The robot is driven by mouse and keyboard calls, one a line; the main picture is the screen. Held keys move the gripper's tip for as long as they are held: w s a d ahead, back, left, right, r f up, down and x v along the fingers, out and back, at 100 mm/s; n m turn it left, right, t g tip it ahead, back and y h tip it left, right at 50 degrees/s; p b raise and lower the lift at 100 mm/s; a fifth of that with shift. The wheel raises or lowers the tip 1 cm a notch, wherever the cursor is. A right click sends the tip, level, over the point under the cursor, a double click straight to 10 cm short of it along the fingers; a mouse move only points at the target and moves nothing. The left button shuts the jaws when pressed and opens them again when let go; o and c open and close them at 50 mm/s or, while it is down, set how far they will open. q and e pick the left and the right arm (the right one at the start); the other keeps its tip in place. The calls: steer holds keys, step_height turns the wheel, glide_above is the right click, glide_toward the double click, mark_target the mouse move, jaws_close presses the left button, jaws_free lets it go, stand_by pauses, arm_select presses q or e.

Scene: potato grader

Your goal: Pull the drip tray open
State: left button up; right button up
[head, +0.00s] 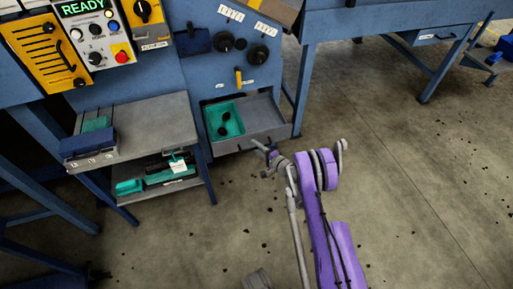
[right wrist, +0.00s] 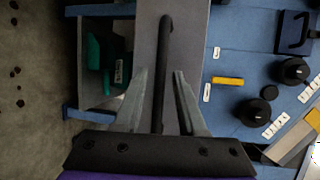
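The drip tray (head: 262,108) is a grey drawer low in the blue machine. It stands out from the machine, with its inside in view and a teal bin (head: 226,120) holding dark lumps at its left. In the right wrist view its grey front (right wrist: 196,40) carries a long black bar handle (right wrist: 164,60). My right gripper (head: 268,152) is at the tray's front. In the right wrist view its two fingers (right wrist: 160,82) are spread on either side of the bar, with a gap visible on both sides. My left gripper is not in view.
A grey shelf unit (head: 165,127) with teal items stands left of the tray. A control panel with knobs (head: 260,53) is above the tray, and a blue table leg (head: 303,95) is at its right. The floor in front is open, with scattered dark bits.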

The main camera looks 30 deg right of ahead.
steer(key=shift+s, duration=0.15)
steer(key=p+v, duration=0.1)
steer(key=v, duration=0.9)
steer(key=shift+s, duration=0.25)
steer(key=shift+d, duration=0.1)
